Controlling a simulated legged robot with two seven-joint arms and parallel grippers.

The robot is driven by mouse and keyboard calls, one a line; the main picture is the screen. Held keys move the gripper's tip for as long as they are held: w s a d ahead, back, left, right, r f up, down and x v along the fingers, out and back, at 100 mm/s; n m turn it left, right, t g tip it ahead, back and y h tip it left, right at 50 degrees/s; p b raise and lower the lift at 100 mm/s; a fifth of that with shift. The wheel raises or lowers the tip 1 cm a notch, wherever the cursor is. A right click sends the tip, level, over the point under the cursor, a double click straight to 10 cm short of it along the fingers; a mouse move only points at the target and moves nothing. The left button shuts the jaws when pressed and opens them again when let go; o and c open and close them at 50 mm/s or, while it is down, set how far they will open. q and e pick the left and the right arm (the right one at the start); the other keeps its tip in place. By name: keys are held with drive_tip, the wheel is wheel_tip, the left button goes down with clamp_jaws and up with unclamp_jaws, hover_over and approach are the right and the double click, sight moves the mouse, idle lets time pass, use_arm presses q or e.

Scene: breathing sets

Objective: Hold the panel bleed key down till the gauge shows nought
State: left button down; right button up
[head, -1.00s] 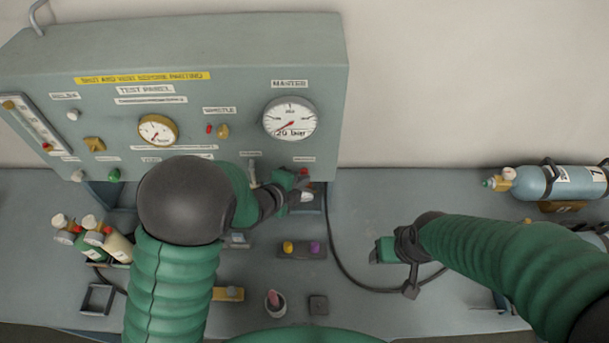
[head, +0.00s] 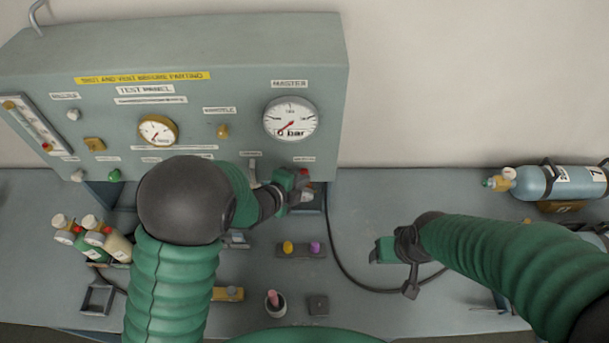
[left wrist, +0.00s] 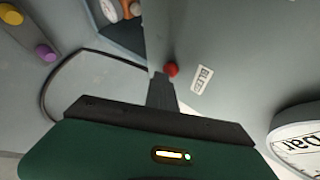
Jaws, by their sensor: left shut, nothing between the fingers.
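The panel's red bleed key (left wrist: 171,69) shows in the left wrist view beside a small white label that seems to read bleed. My left gripper (left wrist: 163,90) is shut and empty, its fingertips at the key and seemingly touching it.
A blue cylinder (head: 560,182) lies at the far right. Small bottles (head: 92,238) stand in a holder at left. A block with yellow and purple buttons (head: 301,250) sits on the bench (head: 450,190). A dark hose (head: 345,275) runs between the arms.

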idle(0.5)
use_arm(q)
drive_tip(key=shift+s+a+b, duration=0.1)
drive_tip(key=shift+s+b, duration=0.3)
drive_tip(key=shift+s, duration=0.5)
drive_tip(key=s+b, duration=0.1)
drive_tip(key=s, duration=0.4)
drive_tip(key=shift+f, duration=0.1)
